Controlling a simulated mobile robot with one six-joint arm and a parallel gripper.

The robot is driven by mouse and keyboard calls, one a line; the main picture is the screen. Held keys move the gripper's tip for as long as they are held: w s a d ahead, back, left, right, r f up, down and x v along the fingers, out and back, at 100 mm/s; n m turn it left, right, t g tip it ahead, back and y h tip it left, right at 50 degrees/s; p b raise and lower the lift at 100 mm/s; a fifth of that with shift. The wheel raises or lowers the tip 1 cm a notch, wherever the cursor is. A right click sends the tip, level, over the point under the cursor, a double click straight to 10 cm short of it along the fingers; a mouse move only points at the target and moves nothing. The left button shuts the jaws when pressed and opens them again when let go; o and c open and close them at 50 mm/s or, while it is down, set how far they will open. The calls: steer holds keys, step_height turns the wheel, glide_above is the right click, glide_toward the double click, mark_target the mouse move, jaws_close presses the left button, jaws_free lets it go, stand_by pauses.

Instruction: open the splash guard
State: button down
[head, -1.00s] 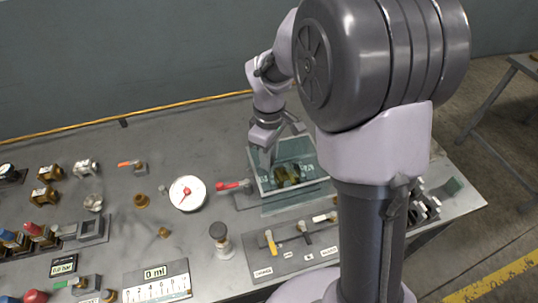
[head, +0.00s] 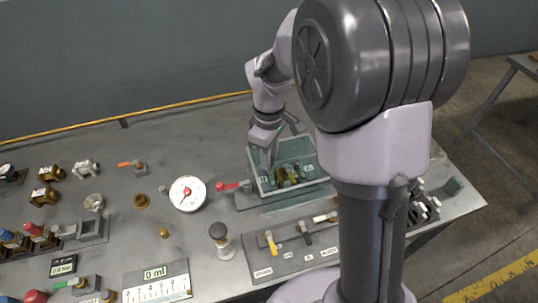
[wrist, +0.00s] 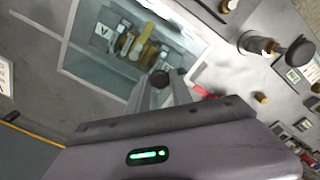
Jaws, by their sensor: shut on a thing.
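The splash guard is a clear, teal-tinted pane with a pale edge (head: 254,178), on the bench right of centre. Brass and dark fittings (head: 285,176) show inside its outline. In the wrist view the pane (wrist: 88,55) fills the upper left, with the fittings behind it. My gripper (head: 266,164) reaches down to the guard's left side. In the wrist view my gripper (wrist: 162,84) is shut on a small dark round knob (wrist: 160,78), which appears to be the guard's. The exact contact is small and partly hidden by the fingers.
A red-handled lever (head: 232,186) sits just left of the guard. A white dial (head: 187,194) and a dark-topped plunger (head: 220,238) stand further left and in front. A switch panel (head: 290,258) lies in front. The bench behind the guard's left is mostly clear.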

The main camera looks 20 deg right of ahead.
stand_by(0.5)
steer(key=d+p, duration=0.6)
steer(key=d, duration=1.3)
steer(key=shift+d+p, duration=0.25)
steer(key=shift+p, duration=0.15)
steer(key=c, duration=1.1)
jaws_free()
step_height(320, 180, up, 17)
steer(key=p, duration=0.5)
steer(key=shift+r, duration=0.2)
steer(key=shift+a, duration=0.1)
